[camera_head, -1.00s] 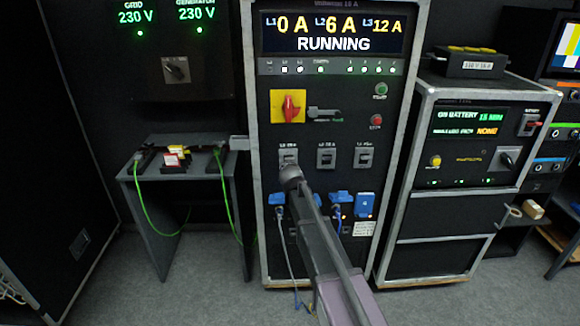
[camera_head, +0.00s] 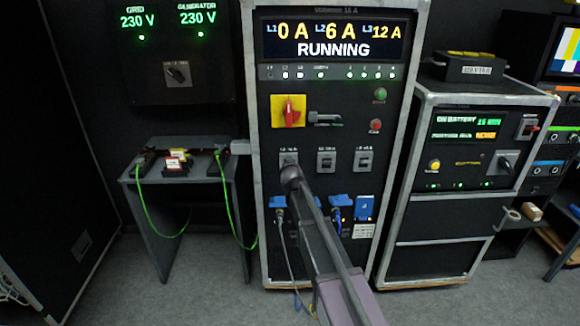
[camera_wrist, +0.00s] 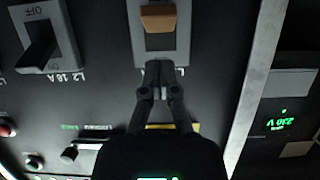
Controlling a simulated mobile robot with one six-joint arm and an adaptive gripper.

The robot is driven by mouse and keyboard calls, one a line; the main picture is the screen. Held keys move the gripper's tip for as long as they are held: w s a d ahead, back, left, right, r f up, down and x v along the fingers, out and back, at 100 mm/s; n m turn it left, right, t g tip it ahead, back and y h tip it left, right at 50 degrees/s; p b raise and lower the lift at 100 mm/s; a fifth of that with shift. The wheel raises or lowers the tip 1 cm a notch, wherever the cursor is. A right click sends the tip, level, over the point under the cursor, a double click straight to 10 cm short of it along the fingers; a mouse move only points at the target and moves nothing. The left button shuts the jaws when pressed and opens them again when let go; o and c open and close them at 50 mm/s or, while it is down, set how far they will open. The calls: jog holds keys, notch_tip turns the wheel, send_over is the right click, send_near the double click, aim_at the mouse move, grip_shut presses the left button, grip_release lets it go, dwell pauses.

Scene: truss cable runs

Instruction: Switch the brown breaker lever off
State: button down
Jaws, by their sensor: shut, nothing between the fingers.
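The brown breaker lever (camera_wrist: 158,18) is at the top of the wrist view, on a grey breaker plate (camera_wrist: 160,50). This picture is upside down. The lever sits toward the plate's upper end in the picture, the end marked OFF on the neighbouring L2 breaker (camera_wrist: 42,40). My gripper (camera_wrist: 160,68) is shut and empty, its tips close to the plate's other end and apart from the lever. I cannot tell whether the tips touch the plate. In the head view, my gripper (camera_head: 291,174) is just below the leftmost breaker (camera_head: 289,157); the brown colour does not show there.
The display (camera_head: 320,38) reads L1 0 A, L2 6 A, L3 12 A, RUNNING. Two more breakers (camera_head: 327,160) (camera_head: 364,160) stand right of mine. A red rotary switch (camera_head: 289,111) is above; blue sockets (camera_head: 365,207) are below. A battery cabinet (camera_head: 470,150) is at right.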

jog(key=s+r, duration=0.1)
jog(key=s, duration=0.9)
jog(key=shift+s, duration=0.4)
jog(key=s+d+f+m+g+h+p, duration=0.15)
jog(key=s+d+f+g+p, duration=0.35)
jog(key=s+d, duration=0.6)
jog(key=s+d+n+g+y+p, duration=0.1)
jog(key=s+g, duration=0.7)
jog(key=s, duration=1)
jog(key=shift+s+d+f+g+p, duration=0.15)
jog(key=shift+d+f+g+p, duration=0.25)
jog(key=shift+d, duration=0.45)
jog(key=shift+r+n+y, duration=0.1)
jog(key=shift+n+y, duration=0.15)
